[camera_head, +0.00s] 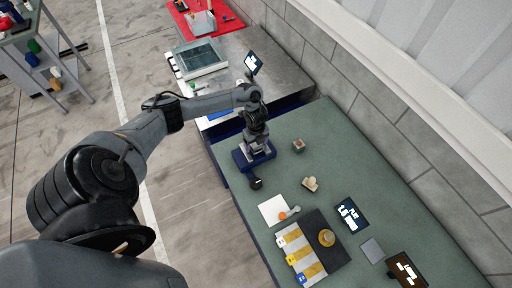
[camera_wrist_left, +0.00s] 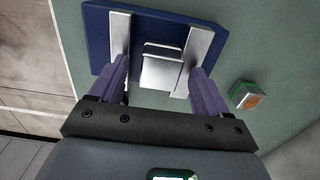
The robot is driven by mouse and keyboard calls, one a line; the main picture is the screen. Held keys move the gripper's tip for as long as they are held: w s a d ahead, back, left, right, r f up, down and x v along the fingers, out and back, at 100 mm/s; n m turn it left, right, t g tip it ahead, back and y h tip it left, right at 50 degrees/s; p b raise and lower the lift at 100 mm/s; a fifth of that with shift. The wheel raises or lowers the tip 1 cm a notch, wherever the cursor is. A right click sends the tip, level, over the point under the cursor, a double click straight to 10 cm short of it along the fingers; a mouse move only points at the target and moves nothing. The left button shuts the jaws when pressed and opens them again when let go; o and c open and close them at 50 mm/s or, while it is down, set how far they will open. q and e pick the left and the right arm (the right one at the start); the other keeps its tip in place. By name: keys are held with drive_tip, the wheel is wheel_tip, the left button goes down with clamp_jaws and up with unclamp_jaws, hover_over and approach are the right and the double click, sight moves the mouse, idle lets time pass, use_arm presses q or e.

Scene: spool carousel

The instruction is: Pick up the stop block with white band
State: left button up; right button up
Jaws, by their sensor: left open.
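A small dark piece with a light band (camera_head: 256,183) lies on the green bench at the near corner of a blue base; it may be the stop block, but it is too small to be sure. The blue base (camera_wrist_left: 98,40) carries two pale metal rails and a silver block (camera_wrist_left: 161,70) between them. My left gripper (camera_head: 258,149) points down over this base. In the left wrist view its purple fingers (camera_wrist_left: 158,82) are open, one on each side of the silver block, with nothing visibly gripped. My right gripper is in neither view.
A small block with a reddish top (camera_head: 298,146) stands right of the base; it also shows in the wrist view (camera_wrist_left: 247,95). A beige piece (camera_head: 310,184), a white sheet (camera_head: 271,209) and a dark mat (camera_head: 327,250) lie nearer. The wall borders the bench's right side.

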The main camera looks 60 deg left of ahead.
use_arm(q)
clamp_jaws()
idle(0.4)
drive_tip(key=shift+r, duration=0.1)
